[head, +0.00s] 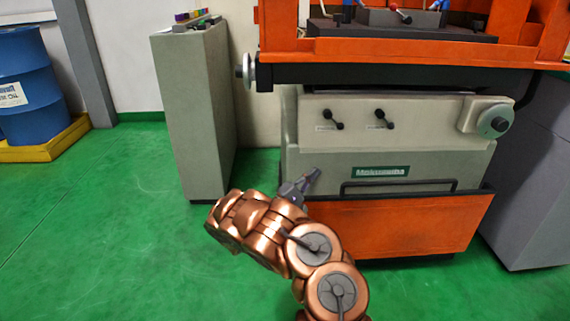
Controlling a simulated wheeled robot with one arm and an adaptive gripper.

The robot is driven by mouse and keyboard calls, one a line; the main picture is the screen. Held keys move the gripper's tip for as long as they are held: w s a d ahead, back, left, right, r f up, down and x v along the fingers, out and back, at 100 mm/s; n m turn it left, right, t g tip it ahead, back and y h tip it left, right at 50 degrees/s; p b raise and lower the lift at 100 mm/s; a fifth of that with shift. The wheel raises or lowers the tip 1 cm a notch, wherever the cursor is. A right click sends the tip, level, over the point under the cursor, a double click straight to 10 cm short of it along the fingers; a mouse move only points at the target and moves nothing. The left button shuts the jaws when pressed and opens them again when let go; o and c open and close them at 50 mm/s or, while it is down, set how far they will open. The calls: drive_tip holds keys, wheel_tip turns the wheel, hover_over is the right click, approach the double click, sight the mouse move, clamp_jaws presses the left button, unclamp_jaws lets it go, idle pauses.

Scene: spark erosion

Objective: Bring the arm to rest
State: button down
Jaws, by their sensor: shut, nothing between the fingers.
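My copper-coloured arm (268,235) rises from the bottom of the head view and is bent, with its links folded towards the left. My gripper (312,176) is a small grey tool near the middle of the view. It points up and right, in front of the machine's pale lower body. It is shut and I see nothing held in it. Its fingertips are small, and I cannot tell how far they are from the machine.
The machine (395,165) has an orange tank and base, two small black levers and handwheels. A grey cabinet (192,115) stands left of it. A blue drum (28,85) stands on a yellow pallet (45,150). Green floor (95,235) is clear at left.

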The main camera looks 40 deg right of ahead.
drive_tip(key=s+a+r+m+g+y+p, duration=0.1)
drive_tip(key=s+r+m+g+y+p, duration=0.2)
drive_tip(key=r, duration=0.6)
drive_tip(key=s+a+r+m+g+y+p, duration=0.1)
drive_tip(key=s+r+g+p, duration=0.35)
drive_tip(key=r, duration=0.35)
drive_tip(key=s+a+r+m+y+p, duration=0.2)
drive_tip(key=s+a+r+y+p, duration=0.35)
drive_tip(key=s+r, duration=0.25)
drive_tip(key=s+a+r+m+y+p, duration=0.2)
drive_tip(key=s+a+r+y+p, duration=0.2)
drive_tip(key=s+a+r+p, duration=0.3)
drive_tip(key=s+a+r+n+t+y+p, duration=0.2)
drive_tip(key=a+p, duration=0.3)
drive_tip(key=a, duration=0.5)
drive_tip(key=s+a+r+n+t+y+p, duration=0.2)
drive_tip(key=a+r+t+y+p, duration=0.2)
drive_tip(key=a, duration=0.7)
drive_tip(key=s+a+r+n+t+y+p, duration=0.2)
drive_tip(key=a+r+n+t+y+p, duration=0.1)
drive_tip(key=a+p, duration=0.5)
drive_tip(key=a+t+y, duration=0.1)
drive_tip(key=a, duration=0.1)
drive_tip(key=shift+a, duration=0.4)
drive_tip(key=shift+s, duration=0.1)
